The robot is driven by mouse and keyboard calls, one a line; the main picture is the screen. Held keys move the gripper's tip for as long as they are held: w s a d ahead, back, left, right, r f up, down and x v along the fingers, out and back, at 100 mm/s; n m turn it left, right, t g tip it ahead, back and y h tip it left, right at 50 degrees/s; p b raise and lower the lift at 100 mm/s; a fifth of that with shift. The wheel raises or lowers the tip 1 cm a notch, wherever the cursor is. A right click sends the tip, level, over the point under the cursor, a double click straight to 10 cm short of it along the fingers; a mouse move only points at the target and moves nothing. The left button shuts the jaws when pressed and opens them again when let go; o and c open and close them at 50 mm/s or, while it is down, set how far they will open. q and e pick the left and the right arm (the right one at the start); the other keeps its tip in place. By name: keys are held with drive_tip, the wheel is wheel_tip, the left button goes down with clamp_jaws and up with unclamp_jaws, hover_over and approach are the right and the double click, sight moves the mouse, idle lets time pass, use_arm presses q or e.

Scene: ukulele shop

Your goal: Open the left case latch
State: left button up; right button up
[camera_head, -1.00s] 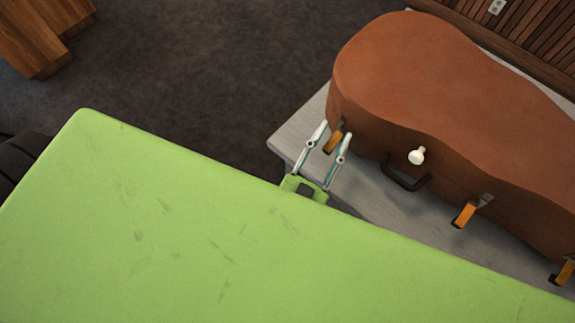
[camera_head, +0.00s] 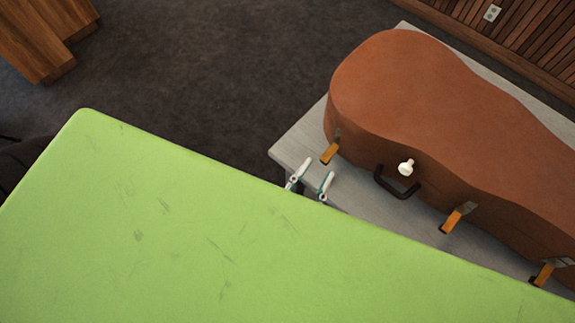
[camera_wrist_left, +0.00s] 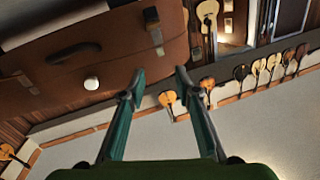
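The brown case (camera_head: 430,100) lies on a grey table. Its left latch (camera_head: 330,152), an orange tab, sticks out from the case front, left of the black handle (camera_head: 398,183). My left gripper (camera_head: 316,171) is open and empty, its fingertips just in front of and below that latch, apart from it. In the left wrist view, which looks upside down, the open fingers (camera_wrist_left: 159,80) frame no object; the latch (camera_wrist_left: 154,28) is above them on the case (camera_wrist_left: 100,35). I cannot tell whether the latch is open. My right gripper is not in view.
The middle latch (camera_head: 451,221) and right latch (camera_head: 543,273) also stick out. A white knob (camera_head: 406,167) is on the case above the handle. The grey table's (camera_head: 297,143) left end is bare. Instruments hang on a wall (camera_wrist_left: 240,72) in the wrist view.

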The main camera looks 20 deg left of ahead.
use_arm(q)
drive_tip(key=s+b, duration=0.1)
drive_tip(key=s, duration=0.4)
drive_tip(key=s+a+f+m+g+h+b, duration=0.1)
drive_tip(key=f+g+b, duration=0.2)
drive_tip(key=f, duration=1.5)
drive_tip(key=s+a+f+m+g+b, duration=0.1)
drive_tip(key=s+f+g+b, duration=0.1)
drive_tip(key=f, duration=1.6)
drive_tip(key=shift+s+a+f+m+g+h+b, duration=0.35)
drive_tip(key=shift+g+h+b, duration=0.1)
drive_tip(key=shift+g, duration=0.95)
